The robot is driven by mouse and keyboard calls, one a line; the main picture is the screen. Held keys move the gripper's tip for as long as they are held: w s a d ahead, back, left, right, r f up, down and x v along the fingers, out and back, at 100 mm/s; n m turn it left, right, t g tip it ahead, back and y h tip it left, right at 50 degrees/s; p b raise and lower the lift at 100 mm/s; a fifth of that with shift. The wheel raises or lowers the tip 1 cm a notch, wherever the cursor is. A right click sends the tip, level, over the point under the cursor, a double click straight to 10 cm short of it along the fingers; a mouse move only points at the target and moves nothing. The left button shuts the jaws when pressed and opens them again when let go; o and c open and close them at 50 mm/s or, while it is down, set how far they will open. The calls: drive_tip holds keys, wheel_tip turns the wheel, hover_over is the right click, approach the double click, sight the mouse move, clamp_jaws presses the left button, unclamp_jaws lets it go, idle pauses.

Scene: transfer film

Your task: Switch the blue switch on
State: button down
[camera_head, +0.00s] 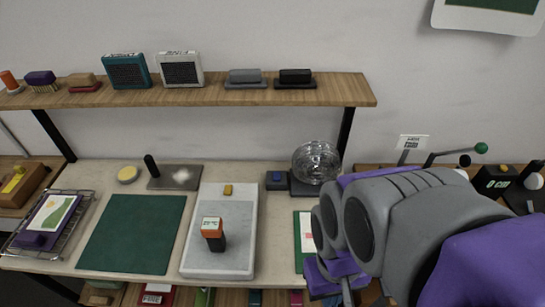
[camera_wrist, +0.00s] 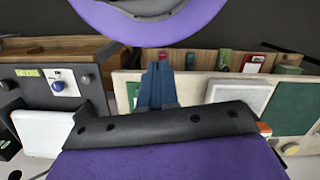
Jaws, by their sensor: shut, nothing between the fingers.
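A round blue knob (camera_wrist: 58,86) sits on a small white plate on the face of a dark box (camera_wrist: 35,85), at the left of the wrist view. It looks like the blue switch; its setting cannot be told. A yellow label is beside it. My gripper (camera_wrist: 157,70) points away from the wrist camera with its blue-grey fingers together and empty. The fingers are to the right of the knob in that view and apart from it. In the head view my grey and purple arm fills the lower right and hides that knob; the fingertips cannot be made out there.
The workbench (camera_head: 145,178) holds a green mat (camera_head: 135,230), a pale slab (camera_head: 218,262) with an orange and black device (camera_head: 213,236), a glass bowl (camera_head: 316,161) and a wire rack (camera_head: 20,250). A wooden shelf (camera_head: 215,95) spans above. A green-tipped lever (camera_head: 481,148) stands at right.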

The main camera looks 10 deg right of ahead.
drive_tip(key=w+a, duration=0.1)
drive_tip(key=a, duration=0.1)
drive_tip(key=m+t, duration=0.2)
drive_tip(key=t, duration=0.2)
hover_over(275, 179)
drive_tip(key=s, duration=0.3)
drive_tip(key=shift+f, duration=5.85)
drive_tip(key=f, duration=0.2)
drive_tip(key=w+f, duration=0.1)
drive_tip(key=f, duration=0.2)
drive_tip(key=w+f, duration=0.1)
drive_tip(key=f, duration=0.1)
drive_tip(key=shift+w+d+f, duration=0.1)
drive_tip(key=shift+d+f, duration=0.2)
drive_tip(key=shift+d, duration=0.1)
drive_tip(key=shift+w+a+f+b, duration=0.1)
drive_tip(key=shift+a+f+b, duration=0.05)
drive_tip(key=shift+f+b, duration=0.2)
drive_tip(key=shift+a+f+t+h, duration=0.1)
drive_tip(key=shift+a+t+h, duration=0.15)
drive_tip(key=shift+t+h, duration=0.05)
